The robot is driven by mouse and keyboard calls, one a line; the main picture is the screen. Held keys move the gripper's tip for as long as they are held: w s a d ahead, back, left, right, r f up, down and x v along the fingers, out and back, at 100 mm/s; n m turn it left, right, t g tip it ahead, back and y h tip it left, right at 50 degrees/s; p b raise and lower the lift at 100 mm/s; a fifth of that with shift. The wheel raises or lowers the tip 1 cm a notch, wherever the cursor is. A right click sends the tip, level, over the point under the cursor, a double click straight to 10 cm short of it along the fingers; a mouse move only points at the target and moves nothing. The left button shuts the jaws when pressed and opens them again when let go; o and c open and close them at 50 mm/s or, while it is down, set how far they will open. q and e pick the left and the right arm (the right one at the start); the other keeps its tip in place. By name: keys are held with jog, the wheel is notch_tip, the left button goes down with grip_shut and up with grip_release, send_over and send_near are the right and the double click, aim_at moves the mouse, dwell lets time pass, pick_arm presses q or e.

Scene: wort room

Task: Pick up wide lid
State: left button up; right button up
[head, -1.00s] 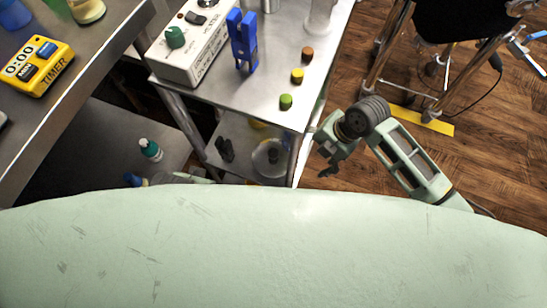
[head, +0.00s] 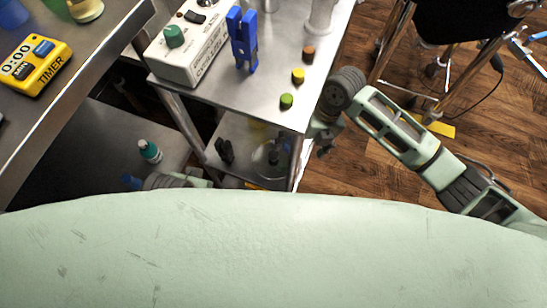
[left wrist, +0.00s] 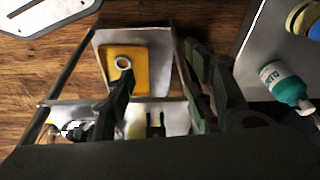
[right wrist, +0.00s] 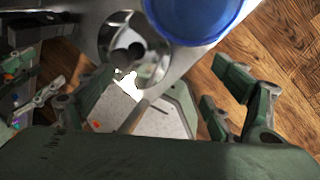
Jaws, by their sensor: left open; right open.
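I cannot tell for sure which thing is the wide lid. Three small round caps stand in a row on the steel cart top (head: 262,101): brown (head: 308,54), yellow (head: 298,76) and green (head: 286,101). In the right wrist view a large round blue thing (right wrist: 195,14) shows at the top; I cannot tell if it is a lid. My right gripper (head: 322,138) is beside the cart's right edge, below its top, open and empty; it also shows in the right wrist view (right wrist: 172,92). My left gripper (left wrist: 160,75) is open and empty, mostly hidden in the head view.
A blue clip (head: 243,40) and a white box with a green knob (head: 190,50) stand on the cart. A yellow timer (head: 35,66) lies on the left bench. The lower shelves hold a teal-capped bottle (head: 150,151) and glassware. A wheeled chair stands at upper right.

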aim_at(279, 158)
jog(key=shift+s+a, duration=0.25)
jog(key=shift+a, duration=0.75)
jog(key=shift+a+b+x, duration=0.25)
jog(key=shift+b+x, duration=0.15)
jog(key=shift+x, duration=0.95)
jog(key=shift+a+b+x, duration=0.2)
jog(key=shift+b+x, duration=0.2)
jog(key=shift+x, duration=0.9)
pick_arm(q)
jog(key=v, duration=0.5)
jog(key=shift+a+r, duration=0.1)
jog(key=shift+r, duration=0.3)
pick_arm(e)
jog(key=shift+s+r, duration=0.1)
jog(key=shift+r, duration=0.05)
pick_arm(q)
jog(key=shift+w, duration=0.1)
pick_arm(e)
jog(key=c, duration=1.5)
